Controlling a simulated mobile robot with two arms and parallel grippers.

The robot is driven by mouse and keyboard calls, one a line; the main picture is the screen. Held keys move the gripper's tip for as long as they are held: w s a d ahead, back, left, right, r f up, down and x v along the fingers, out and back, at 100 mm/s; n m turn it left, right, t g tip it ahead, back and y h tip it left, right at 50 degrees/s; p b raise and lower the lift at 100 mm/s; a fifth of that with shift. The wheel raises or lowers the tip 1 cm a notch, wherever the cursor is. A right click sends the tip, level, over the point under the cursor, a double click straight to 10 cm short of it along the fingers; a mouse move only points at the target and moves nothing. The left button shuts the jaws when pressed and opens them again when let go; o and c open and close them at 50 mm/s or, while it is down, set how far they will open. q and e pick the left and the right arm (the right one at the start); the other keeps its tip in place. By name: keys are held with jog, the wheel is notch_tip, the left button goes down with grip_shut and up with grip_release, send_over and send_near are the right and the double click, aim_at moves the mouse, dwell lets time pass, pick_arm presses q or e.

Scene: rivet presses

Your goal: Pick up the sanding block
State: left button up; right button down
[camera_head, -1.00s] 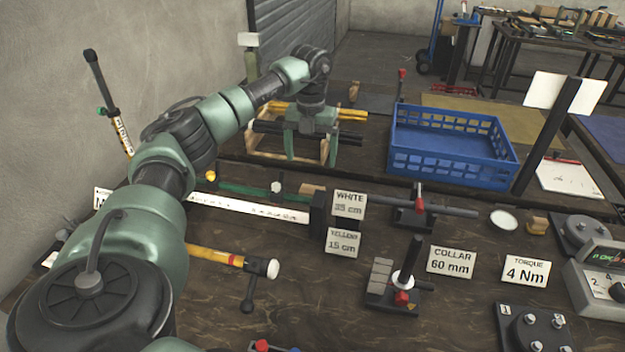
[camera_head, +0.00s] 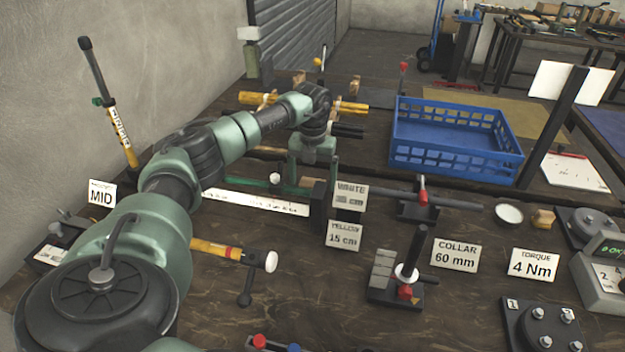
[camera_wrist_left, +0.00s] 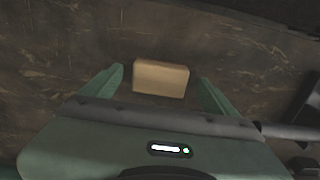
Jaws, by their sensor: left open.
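The sanding block appears as a plain tan block (camera_wrist_left: 161,78) lying on the dark wooden bench in the left wrist view. My left gripper (camera_wrist_left: 158,84) is open, with one green finger on each side of the block and a visible gap to each. I cannot tell how far above the bench the fingertips are. In the head view my left gripper (camera_head: 313,172) points down over the bench behind the white ruler, and it mostly hides the block there. My right gripper is not in view.
A black upright block (camera_head: 319,207) stands close in front of the gripper, beside the WHITE sign (camera_head: 350,197). A green rod (camera_head: 240,187) lies to the left. A blue crate (camera_head: 455,165) stands to the right. Yellow and black tubes (camera_head: 352,107) lie behind.

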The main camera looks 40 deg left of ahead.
aim_at(312, 182)
pick_arm(q)
jog(key=c, duration=1.5)
jog(key=shift+o, duration=0.2)
jog(key=shift+r, duration=0.1)
notch_tip(312, 182, up, 20)
